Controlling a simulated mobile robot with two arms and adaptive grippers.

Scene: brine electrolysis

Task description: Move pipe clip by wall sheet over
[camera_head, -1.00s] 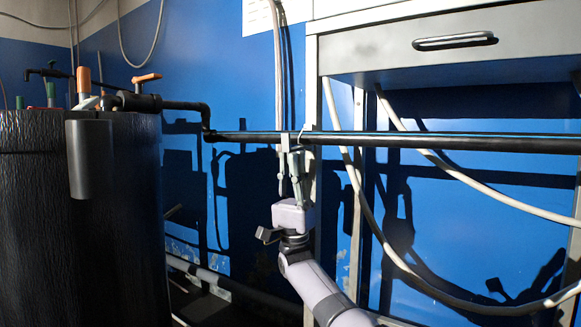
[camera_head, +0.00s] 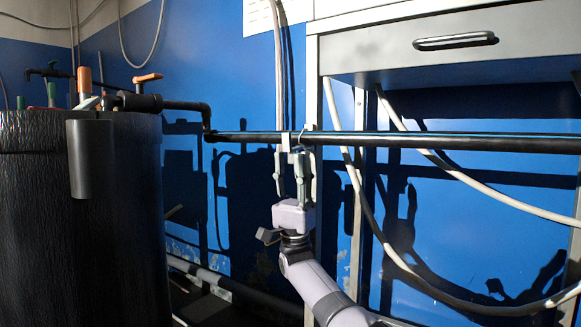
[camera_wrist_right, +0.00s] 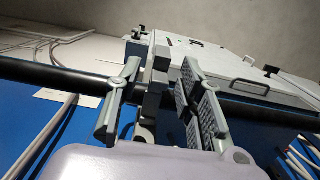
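The pipe clip (camera_head: 286,141) is a small light grey piece on the long black pipe (camera_head: 430,142), below the white wall sheet (camera_head: 257,16). My right gripper (camera_head: 293,158) reaches up to it from below, fingers upright. In the right wrist view the clip (camera_wrist_right: 154,88) stands between the two fingers of my right gripper (camera_wrist_right: 160,80), with a gap visible on the right finger's side. The gripper is open around the clip; whether the left finger touches it is hard to tell. My left gripper is not in view.
A grey cabinet with a handled drawer (camera_head: 452,57) stands above the pipe at right. Pale hoses (camera_head: 480,190) loop below it. A large black tank (camera_head: 105,240) with valves stands at left. Thin vertical conduits (camera_head: 278,70) run behind the clip.

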